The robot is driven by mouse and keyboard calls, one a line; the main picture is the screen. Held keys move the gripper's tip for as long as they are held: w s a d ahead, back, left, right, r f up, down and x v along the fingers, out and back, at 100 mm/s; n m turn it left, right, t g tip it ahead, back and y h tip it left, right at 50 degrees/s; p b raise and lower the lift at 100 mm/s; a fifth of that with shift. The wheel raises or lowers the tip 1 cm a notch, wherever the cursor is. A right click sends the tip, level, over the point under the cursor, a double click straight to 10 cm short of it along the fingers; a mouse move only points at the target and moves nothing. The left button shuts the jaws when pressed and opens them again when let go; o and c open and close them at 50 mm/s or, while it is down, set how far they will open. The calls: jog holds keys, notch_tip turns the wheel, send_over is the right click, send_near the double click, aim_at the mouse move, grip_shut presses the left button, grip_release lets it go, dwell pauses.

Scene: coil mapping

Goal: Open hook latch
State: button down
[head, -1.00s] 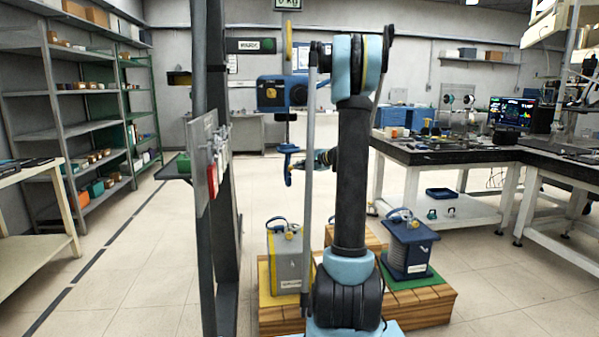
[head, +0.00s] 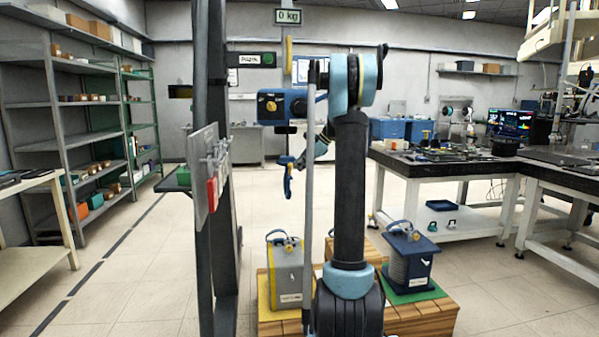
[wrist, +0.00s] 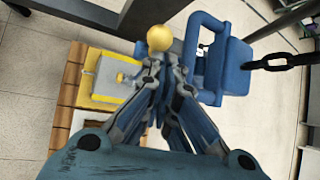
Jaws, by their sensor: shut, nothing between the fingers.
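The blue hook (head: 288,180) hangs below the blue hoist body (head: 283,107), left of my arm. My gripper (wrist: 165,78) is shut and empty, pointing at the ball. In the head view my gripper (head: 303,161) is close to the hook, partly hidden by a grey pole. I cannot make out the latch itself or whether it is open.
A grey coil case with yellow edges (head: 285,275) and a blue coil case (head: 408,262) stand on wooden pallets (head: 420,318) below. A dark upright post (head: 222,260) with a panel (head: 205,180) stands to the left. A black-topped bench (head: 455,168) stands right.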

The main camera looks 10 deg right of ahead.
jog(key=shift+w+r, duration=0.1)
jog(key=shift+r, duration=0.1)
jog(key=shift+r, duration=0.15)
dwell(0.6)
jog(key=shift+r, duration=0.65)
jog(key=v, duration=1.1)
jog(key=s+a+f+n+g+h, duration=0.15)
jog(key=s+a+n, duration=0.3)
jog(key=s, duration=0.85)
jog(key=s+a+f+n+h, duration=0.1)
jog(key=s+a+f+n, duration=0.15)
jog(key=s+f, duration=0.5)
jog(key=s+a+f+n+h, duration=0.1)
jog(key=s+f+n+h, duration=0.2)
jog(key=s, duration=0.7)
jog(key=s+a+f+n, duration=0.2)
jog(key=s+f, duration=0.4)
jog(key=s, duration=0.3)
jog(key=s+d+f+n+h, duration=0.2)
jog(key=s+f+n, duration=0.2)
jog(key=s+f, duration=0.7)
notch_tip(320, 180, down, 2)
jog(key=shift+s+f+n, duration=0.15)
jog(key=shift+s+n, duration=0.15)
jog(key=shift+n, duration=0.1)
